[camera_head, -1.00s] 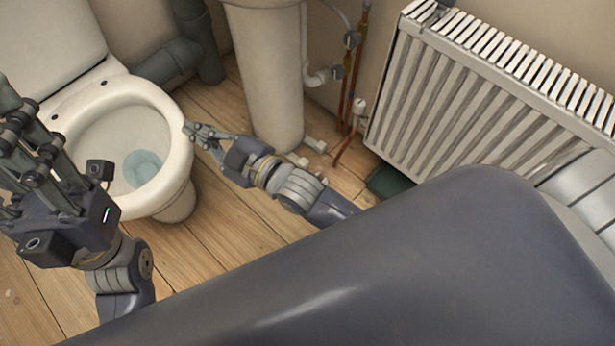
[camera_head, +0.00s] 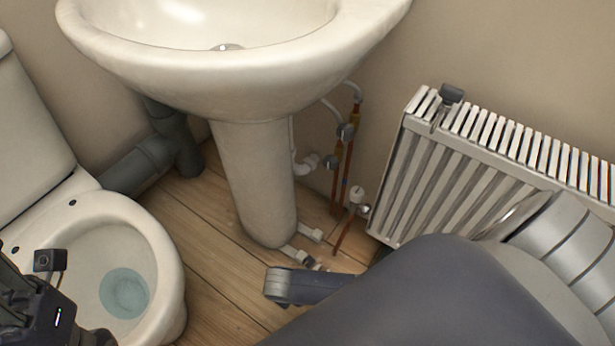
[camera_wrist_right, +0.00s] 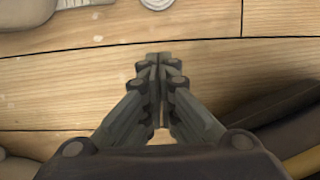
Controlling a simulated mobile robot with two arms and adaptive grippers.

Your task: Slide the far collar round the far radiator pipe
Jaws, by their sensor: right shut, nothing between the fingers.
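A copper radiator pipe (camera_head: 343,236) rises from the floor to a white-topped valve (camera_head: 356,196) at the radiator's left end. Two small pale fittings lie on the floor by the basin pedestal, a farther one (camera_head: 311,232) and a nearer one (camera_head: 298,257); I cannot tell whether either is the far collar. My right gripper (camera_wrist_right: 160,88) is shut and empty above the floorboards in the wrist view; it is hidden in the head view. Part of my left gripper (camera_head: 38,312) shows at the lower left by the toilet, its fingers out of sight.
The radiator (camera_head: 470,160) stands at the right wall. The basin pedestal (camera_head: 255,185) and toilet (camera_head: 110,240) stand to the left. Upright copper pipes (camera_head: 344,165) run behind the valve. Bare floorboards (camera_head: 215,240) lie between toilet and pedestal. A rounded white part (camera_wrist_right: 158,3) shows in the wrist view.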

